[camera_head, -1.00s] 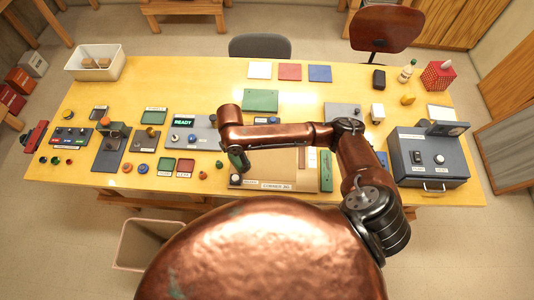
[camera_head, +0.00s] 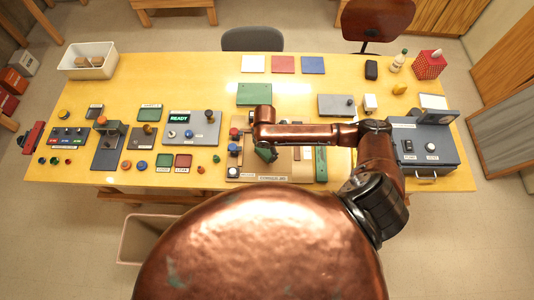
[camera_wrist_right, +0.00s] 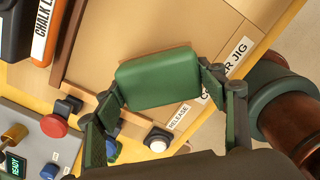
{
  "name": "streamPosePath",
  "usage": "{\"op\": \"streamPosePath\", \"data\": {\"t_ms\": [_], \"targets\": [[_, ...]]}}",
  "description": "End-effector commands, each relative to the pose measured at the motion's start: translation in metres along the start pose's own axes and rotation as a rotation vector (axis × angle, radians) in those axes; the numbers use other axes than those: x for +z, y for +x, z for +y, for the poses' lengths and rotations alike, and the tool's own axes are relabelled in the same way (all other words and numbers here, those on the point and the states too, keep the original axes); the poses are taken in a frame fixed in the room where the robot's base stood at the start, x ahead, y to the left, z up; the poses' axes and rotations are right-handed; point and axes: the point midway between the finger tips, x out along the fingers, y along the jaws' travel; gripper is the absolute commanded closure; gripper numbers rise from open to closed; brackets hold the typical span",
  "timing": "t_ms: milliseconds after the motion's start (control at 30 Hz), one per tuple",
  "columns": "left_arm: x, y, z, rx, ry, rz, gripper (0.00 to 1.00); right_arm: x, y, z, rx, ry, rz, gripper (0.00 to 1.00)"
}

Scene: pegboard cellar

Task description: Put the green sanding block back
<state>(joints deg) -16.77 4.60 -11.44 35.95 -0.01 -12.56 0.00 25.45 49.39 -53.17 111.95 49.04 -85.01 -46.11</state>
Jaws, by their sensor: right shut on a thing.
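The green sanding block (camera_wrist_right: 157,77) is a rounded green slab between the fingers of my right gripper (camera_wrist_right: 165,100) in the right wrist view. The gripper is shut on it, with one finger at each end. In the head view my right gripper (camera_head: 266,153) hangs over the left part of the tan corner jig (camera_head: 283,170), and the block cannot be told apart from the dark green fingers there. In the wrist view the block is over the jig's bare tan board (camera_wrist_right: 140,32). Whether it touches the board is unclear. My left gripper is not in view.
Beside the block in the wrist view are a red button (camera_wrist_right: 54,125), a white release button (camera_wrist_right: 157,140) and a chalk line piece (camera_wrist_right: 47,32). A green strip (camera_head: 321,163) lies at the jig's right. A grey box (camera_head: 424,147) stands farther right.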

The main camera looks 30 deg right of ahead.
Motion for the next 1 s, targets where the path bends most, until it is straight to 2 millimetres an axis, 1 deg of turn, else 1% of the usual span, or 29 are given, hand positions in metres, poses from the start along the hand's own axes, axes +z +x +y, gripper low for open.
{"op": "streamPosePath", "data": {"t_ms": [133,233,333,500,700,733,933,1000], "targets": [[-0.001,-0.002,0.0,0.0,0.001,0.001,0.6,0.009,0.011,-0.006,-0.003,0.002,-0.001,0.58],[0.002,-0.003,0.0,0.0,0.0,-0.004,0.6,0.007,0.027,-0.004,-0.002,0.002,0.001,0.58],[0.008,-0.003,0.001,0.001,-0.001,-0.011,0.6,0.007,0.038,-0.004,-0.001,0.001,0.0,0.58],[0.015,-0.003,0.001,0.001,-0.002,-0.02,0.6,0.007,0.039,-0.004,0.001,-0.001,-0.001,0.58],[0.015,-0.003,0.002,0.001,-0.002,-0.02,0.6,0.007,0.043,-0.004,0.0,-0.001,-0.001,0.58],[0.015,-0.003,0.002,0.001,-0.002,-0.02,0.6,0.007,0.042,-0.004,0.0,-0.001,-0.001,0.33],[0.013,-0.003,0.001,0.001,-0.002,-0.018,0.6,0.007,0.042,-0.004,0.0,0.0,-0.001,0.2],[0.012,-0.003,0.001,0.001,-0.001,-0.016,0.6,0.007,0.042,-0.004,0.0,0.0,-0.001,0.18]]}}
